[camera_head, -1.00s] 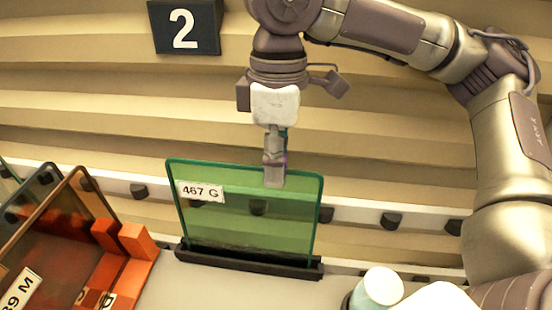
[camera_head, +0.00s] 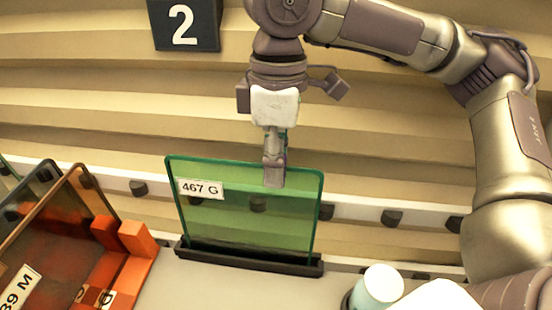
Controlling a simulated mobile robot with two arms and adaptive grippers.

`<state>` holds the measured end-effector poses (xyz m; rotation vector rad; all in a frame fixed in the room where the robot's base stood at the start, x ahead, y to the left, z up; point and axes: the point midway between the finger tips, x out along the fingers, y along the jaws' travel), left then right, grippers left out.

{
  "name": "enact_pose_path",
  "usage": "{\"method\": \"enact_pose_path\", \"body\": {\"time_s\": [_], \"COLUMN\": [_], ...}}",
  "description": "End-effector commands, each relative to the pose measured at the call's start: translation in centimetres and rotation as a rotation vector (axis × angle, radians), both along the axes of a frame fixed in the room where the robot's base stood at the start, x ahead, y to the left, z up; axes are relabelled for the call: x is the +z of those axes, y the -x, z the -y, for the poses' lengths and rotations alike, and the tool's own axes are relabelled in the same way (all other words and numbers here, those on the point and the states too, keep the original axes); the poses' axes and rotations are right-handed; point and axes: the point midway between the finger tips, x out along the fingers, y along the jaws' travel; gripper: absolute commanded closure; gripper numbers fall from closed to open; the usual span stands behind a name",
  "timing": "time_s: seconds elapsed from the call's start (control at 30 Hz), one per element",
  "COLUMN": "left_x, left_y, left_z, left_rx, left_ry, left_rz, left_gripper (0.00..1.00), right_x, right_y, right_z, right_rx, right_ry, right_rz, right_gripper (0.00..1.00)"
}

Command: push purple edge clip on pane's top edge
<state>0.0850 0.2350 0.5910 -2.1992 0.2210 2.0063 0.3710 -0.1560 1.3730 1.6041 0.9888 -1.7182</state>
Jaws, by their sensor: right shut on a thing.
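A green glass pane (camera_head: 250,225) with a label reading "467 G" stands nearly upright in a black slotted base (camera_head: 250,260). My right gripper (camera_head: 274,180) points down at the pane's top edge, right of its middle, with its fingertips overlapping the upper part of the pane in the picture. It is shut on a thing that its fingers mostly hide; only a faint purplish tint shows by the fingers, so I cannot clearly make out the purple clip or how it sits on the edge. My left gripper is not in view.
An orange rack (camera_head: 125,260) with dark and brown tinted panes (camera_head: 60,240) stands at the left. A pale cylindrical container (camera_head: 379,286) stands at the bottom right. A black sign with "2" (camera_head: 184,24) hangs on the ribbed wall behind.

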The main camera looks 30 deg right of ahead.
Motion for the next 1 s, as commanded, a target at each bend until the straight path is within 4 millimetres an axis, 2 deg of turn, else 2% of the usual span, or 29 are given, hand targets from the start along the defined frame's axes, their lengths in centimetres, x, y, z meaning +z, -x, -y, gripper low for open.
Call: {"method": "enact_pose_path", "body": {"time_s": [0.37,0.4,0.57,0.87,1.0], "left_x": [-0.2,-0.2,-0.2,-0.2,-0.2], "left_y": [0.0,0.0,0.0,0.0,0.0], "left_z": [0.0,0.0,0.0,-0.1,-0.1], "left_rx": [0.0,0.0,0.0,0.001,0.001], "left_ry": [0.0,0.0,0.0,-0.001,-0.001], "left_rz": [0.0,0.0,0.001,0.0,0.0], "left_gripper": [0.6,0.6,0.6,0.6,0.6], "right_x": [-0.5,-0.5,-0.5,-0.4,0.6], "right_y": [0.1,0.1,0.0,0.0,-0.2], "right_z": [0.0,0.0,0.0,0.0,0.0], "right_rx": [0.0,0.0,0.0,0.0,-0.002], "right_ry": [0.0,0.0,0.0,-0.001,-0.002], "right_rz": [0.0,0.0,0.0,0.001,0.002], "right_gripper": [0.88,0.73,0.46,0.45,0.45]}}
